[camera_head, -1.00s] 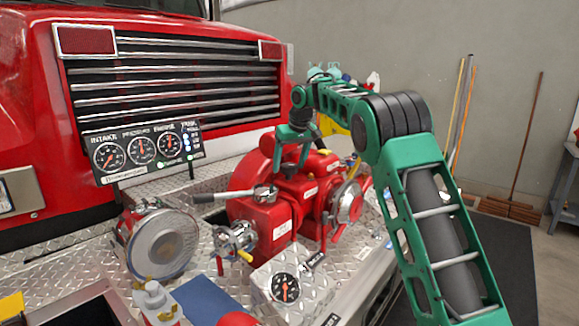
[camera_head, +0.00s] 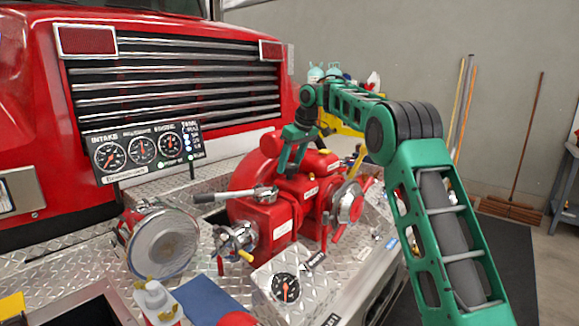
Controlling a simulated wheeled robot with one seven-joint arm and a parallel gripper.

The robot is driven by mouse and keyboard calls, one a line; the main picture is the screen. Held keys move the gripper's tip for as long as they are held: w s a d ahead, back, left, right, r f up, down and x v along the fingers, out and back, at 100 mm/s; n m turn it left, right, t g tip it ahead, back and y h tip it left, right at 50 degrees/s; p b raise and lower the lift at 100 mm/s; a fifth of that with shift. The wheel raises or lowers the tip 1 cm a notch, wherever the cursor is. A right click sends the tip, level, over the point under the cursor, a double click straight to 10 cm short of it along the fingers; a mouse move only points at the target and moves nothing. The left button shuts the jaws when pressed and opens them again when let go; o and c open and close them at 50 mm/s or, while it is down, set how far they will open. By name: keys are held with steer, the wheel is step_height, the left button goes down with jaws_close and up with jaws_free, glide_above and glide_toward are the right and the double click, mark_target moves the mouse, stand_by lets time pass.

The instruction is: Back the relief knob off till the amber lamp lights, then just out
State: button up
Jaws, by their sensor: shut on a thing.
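My gripper (camera_head: 289,163) points down onto the top of the red pump (camera_head: 275,222), by its rear housing. Its green fingers are shut on a small part there, which I take to be the relief knob; the fingers hide most of it. The gauge panel (camera_head: 145,153) stands left of the pump in front of the grille, with three round dials and a column of small lights at its right. I cannot make out an amber lamp or whether one is lit.
A chrome lever (camera_head: 235,194) sticks out left from the pump top. A small gauge (camera_head: 285,287) sits on a plate in front.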

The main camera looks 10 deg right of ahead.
steer(key=shift+d, duration=0.2)
steer(key=o, duration=1.1)
steer(key=shift+c, duration=0.2)
steer(key=v, duration=1)
steer(key=shift+r, duration=0.4)
